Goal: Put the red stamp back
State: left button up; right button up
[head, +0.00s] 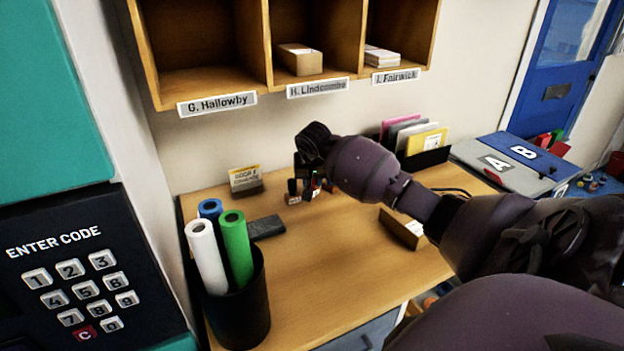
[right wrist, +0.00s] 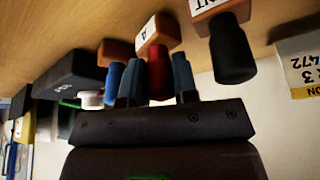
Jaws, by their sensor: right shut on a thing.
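The red stamp (right wrist: 159,72) has a red handle and a wooden base with a white label. It sits between the two fingers of my right gripper (right wrist: 156,88), which is shut on its handle. In the head view my right gripper (head: 311,181) is low over the back of the desk, and only a bit of the red stamp (head: 316,186) shows. I cannot tell whether its base touches the desk. A black-handled stamp (right wrist: 232,50) and a blue-handled stamp (right wrist: 115,78) are on either side of it. My left gripper is not in view.
A door-code card (head: 246,180) stands left of the stamps, near a dark flat object (head: 266,228). A black bin (head: 242,310) with coloured rolls is front left. A card box (head: 401,229) and file holder (head: 425,158) are to the right. The desk's middle (head: 325,260) is clear.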

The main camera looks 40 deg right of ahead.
jog(key=shift+f, duration=0.2)
jog(key=o, duration=0.8)
jog(key=shift+r, duration=0.1)
jog(key=shift+r, duration=0.2)
jog(key=v, duration=0.7)
jog(key=shift+s+a+r, duration=0.1)
jog(key=shift+r, duration=0.05)
